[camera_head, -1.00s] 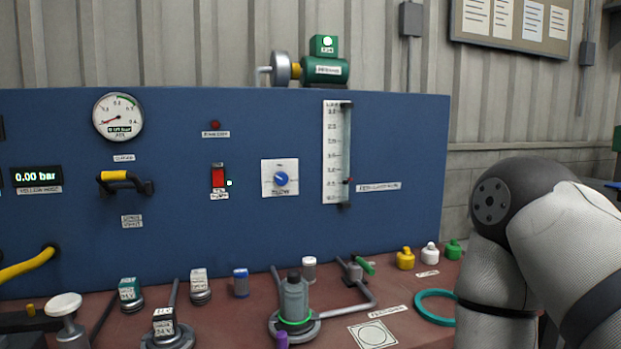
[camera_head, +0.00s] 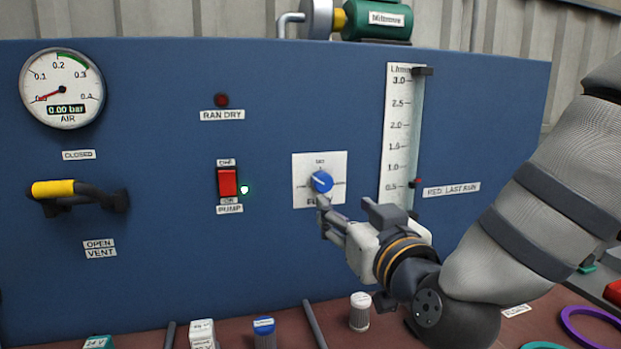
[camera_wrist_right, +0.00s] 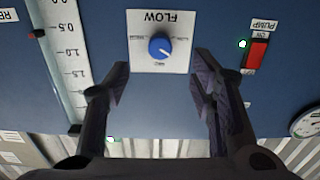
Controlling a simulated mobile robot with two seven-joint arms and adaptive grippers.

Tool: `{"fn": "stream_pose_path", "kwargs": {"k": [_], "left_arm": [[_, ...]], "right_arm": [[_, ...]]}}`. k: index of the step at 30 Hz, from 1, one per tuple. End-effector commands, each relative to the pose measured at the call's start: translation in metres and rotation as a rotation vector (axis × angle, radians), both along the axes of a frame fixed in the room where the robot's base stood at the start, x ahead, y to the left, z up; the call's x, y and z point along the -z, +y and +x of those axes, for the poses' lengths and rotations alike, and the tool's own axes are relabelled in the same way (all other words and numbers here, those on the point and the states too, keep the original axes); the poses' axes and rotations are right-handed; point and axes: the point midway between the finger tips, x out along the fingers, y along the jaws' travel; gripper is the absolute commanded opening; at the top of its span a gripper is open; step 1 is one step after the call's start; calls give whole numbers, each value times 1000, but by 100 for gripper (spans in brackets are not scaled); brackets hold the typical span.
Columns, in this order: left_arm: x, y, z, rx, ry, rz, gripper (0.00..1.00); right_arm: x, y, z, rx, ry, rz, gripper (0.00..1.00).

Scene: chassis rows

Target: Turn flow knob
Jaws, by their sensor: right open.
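The blue flow knob (camera_head: 321,182) sits on a white square plate on the blue panel. It also shows in the right wrist view (camera_wrist_right: 161,47), where the plate reads FLOW. My right gripper (camera_head: 322,212) is in front of the panel, just below the knob in the head view. In the right wrist view its two fingers (camera_wrist_right: 159,75) are apart, with the knob between and beyond their tips. Nothing is held, and the fingers do not appear to touch the knob. My left gripper is not in view.
A red pump switch (camera_head: 228,182) with a lit green lamp is left of the knob. A flow scale (camera_head: 398,135) stands to its right. A yellow-handled vent valve (camera_head: 75,194) sticks out at the left. Bottles (camera_head: 360,311) stand on the bench below.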

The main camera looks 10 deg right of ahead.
Motion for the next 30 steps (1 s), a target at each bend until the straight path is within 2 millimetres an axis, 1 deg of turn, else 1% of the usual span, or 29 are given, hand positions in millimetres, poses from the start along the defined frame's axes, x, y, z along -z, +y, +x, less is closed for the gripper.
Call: {"fn": "stream_pose_path", "kwargs": {"k": [2, 4, 12, 16, 18, 21, 27, 28, 29, 30], "left_arm": [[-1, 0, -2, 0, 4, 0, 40], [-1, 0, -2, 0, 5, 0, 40], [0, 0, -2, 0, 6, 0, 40], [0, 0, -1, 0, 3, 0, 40], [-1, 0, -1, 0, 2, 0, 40], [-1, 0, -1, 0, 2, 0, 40], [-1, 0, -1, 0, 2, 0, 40], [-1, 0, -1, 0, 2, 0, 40], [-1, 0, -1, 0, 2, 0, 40], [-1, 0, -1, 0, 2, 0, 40]], "right_arm": [[0, 0, 6, 0, -1, 0, 51], [0, 1, 18, 1, -2, 0, 51], [1, 3, 86, 1, -1, 1, 51], [1, 3, 108, 1, -1, 1, 51], [1, 4, 115, 0, -1, 0, 51], [1, 4, 120, 0, -1, 0, 51], [1, 4, 120, -1, 0, 0, 51], [1, 4, 120, -1, 0, 0, 46], [1, 4, 120, -1, 0, 0, 40], [1, 4, 120, -1, 0, 0, 30]]}}
